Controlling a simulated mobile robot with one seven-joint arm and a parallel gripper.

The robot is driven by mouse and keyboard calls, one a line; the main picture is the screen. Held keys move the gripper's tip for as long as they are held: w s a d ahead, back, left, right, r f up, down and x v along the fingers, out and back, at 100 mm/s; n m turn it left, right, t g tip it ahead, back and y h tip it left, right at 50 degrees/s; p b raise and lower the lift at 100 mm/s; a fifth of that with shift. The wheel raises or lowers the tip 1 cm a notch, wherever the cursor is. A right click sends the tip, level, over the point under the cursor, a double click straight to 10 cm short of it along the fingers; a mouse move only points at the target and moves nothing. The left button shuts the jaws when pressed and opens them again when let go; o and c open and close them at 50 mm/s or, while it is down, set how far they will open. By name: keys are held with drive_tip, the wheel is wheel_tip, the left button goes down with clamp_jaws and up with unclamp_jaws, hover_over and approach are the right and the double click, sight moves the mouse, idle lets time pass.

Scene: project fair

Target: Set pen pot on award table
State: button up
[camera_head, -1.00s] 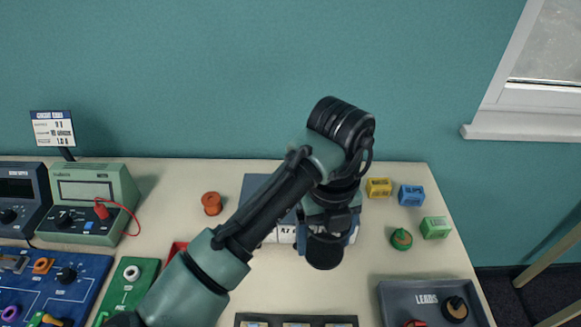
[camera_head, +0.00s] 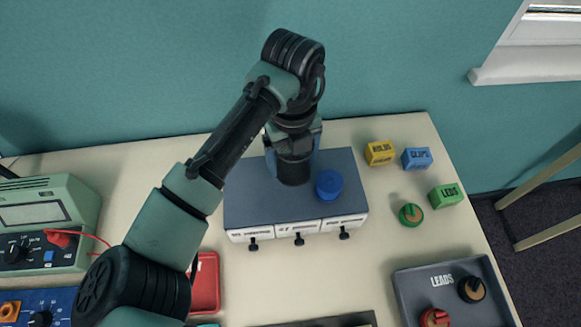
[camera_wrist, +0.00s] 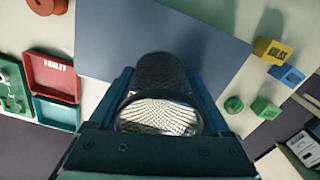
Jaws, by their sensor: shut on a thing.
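The pen pot looks like a dark mesh cup, seen between my fingers in the wrist view (camera_wrist: 160,112). In the head view it is a dark cylinder (camera_head: 293,169) under my wrist. My gripper (camera_head: 292,155) is shut on it, with a blue finger on each side. No label marks the cream table (camera_head: 385,240) as the award table.
A blue round piece (camera_head: 329,185) sits on the drawer unit just right of the pot. Yellow (camera_head: 380,153), blue (camera_head: 417,159) and green (camera_head: 446,195) blocks stand at right. A grey leads tray (camera_head: 405,290) is front right; a red tray (camera_head: 206,285) is left.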

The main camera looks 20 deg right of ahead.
sight(292, 175)
drive_tip(key=shift+f+p, duration=0.35)
drive_tip(key=shift+f, duration=2.35)
drive_tip(key=shift+f, duration=0.1)
drive_tip(key=shift+f, duration=0.15)
drive_tip(key=o, duration=1.2)
drive_tip(key=shift+o, duration=0.2)
wheel_tip(292, 175, up, 12)
drive_tip(key=shift+r+b, duration=0.25)
drive_tip(key=shift+b, duration=0.45)
